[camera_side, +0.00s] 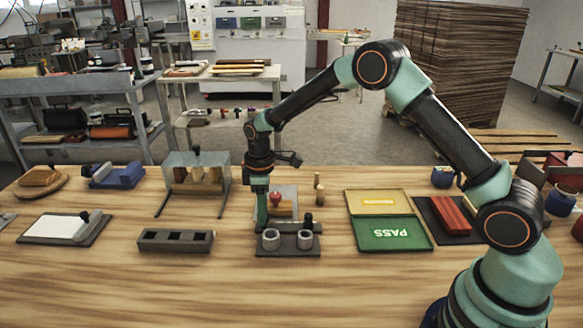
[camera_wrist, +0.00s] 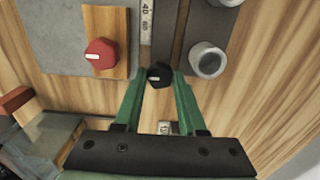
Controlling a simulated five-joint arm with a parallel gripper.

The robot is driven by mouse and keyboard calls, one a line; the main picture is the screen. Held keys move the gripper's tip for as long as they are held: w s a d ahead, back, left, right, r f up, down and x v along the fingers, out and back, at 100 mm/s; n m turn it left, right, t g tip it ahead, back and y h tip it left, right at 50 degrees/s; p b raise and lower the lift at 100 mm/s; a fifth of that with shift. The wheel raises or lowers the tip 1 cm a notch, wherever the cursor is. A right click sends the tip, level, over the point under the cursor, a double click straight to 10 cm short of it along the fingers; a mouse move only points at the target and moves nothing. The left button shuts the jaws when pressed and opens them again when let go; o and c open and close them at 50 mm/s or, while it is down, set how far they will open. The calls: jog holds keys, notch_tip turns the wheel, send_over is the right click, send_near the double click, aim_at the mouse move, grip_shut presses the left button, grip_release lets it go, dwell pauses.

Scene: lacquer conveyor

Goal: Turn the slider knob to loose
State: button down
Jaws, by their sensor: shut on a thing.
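A small black slider knob with a pale mark (camera_wrist: 159,73) sits at the near end of a dark rail and numbered scale in the wrist view. My gripper (camera_wrist: 160,80) is shut on it, one green fingertip on each side. In the side view my gripper (camera_side: 262,222) points straight down at the left end of the dark fixture plate (camera_side: 288,251), and the knob is hidden there. A small white label (camera_wrist: 165,127) shows between my fingers; I cannot read it.
Two grey cups stand on the plate, one (camera_wrist: 207,60) close beside my right finger. A red knob (camera_wrist: 101,53) on a wooden block is left of my fingers. A slotted dark block (camera_side: 176,240) lies left; the green PASS tray (camera_side: 372,243) lies right.

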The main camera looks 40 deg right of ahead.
jog(key=shift+w+r, duration=0.1)
jog(key=shift+r, duration=0.05)
jog(key=shift+c, duration=2.4)
grip_release()
notch_tip(320, 180, up, 12)
jog(key=s+d+r+m+t, duration=0.2)
jog(key=s+r+m+t, duration=0.15)
jog(key=s+r, duration=0.65)
jog(key=s+d+m+t, duration=0.2)
jog(key=s+m, duration=0.3)
jog(key=s, duration=0.6)
jog(key=shift+s+f+m, duration=0.35)
jog(key=shift+f, duration=0.1)
